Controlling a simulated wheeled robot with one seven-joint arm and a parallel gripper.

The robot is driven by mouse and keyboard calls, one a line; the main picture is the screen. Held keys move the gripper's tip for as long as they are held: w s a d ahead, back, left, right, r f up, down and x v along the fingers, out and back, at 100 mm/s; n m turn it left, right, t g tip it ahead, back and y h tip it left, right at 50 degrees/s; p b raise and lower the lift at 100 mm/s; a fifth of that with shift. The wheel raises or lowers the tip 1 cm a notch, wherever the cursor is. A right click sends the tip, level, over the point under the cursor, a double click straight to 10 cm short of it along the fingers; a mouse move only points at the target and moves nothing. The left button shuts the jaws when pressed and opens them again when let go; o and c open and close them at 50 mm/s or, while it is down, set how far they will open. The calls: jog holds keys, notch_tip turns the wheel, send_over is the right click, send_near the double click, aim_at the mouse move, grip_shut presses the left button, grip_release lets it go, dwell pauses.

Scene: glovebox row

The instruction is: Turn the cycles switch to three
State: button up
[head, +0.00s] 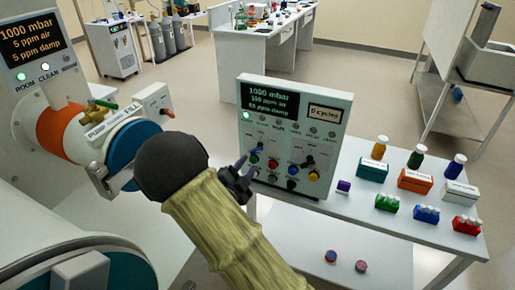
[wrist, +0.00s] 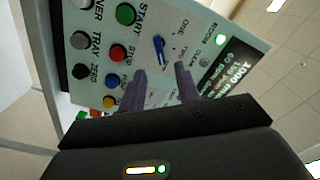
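The control panel (head: 294,125) stands upright on the white table, with a large text display and a small "0 cycles" display (head: 323,113). A blue switch handle (wrist: 158,51) sits on its face, beside the label "ONE" and another label I cannot read clearly; it also shows in the head view (head: 253,155). My gripper (wrist: 159,68) is open, its two dark fingers apart in front of the panel close to the blue handle. I cannot tell whether they touch it. In the head view my gripper (head: 239,176) is at the panel's left edge. Nothing is held.
Colored buttons (wrist: 125,14) lie around the switch. A black lever (head: 308,161) is on the panel's right half. Bottles (head: 416,157) and boxes (head: 415,180) stand right of the panel. A glovebox with a blue port (head: 130,143) is at left.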

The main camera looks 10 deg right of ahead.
aim_at(257, 152)
jog(key=p+x, duration=0.2)
jog(key=x, duration=0.7)
jog(key=shift+s+a, duration=0.1)
grip_shut()
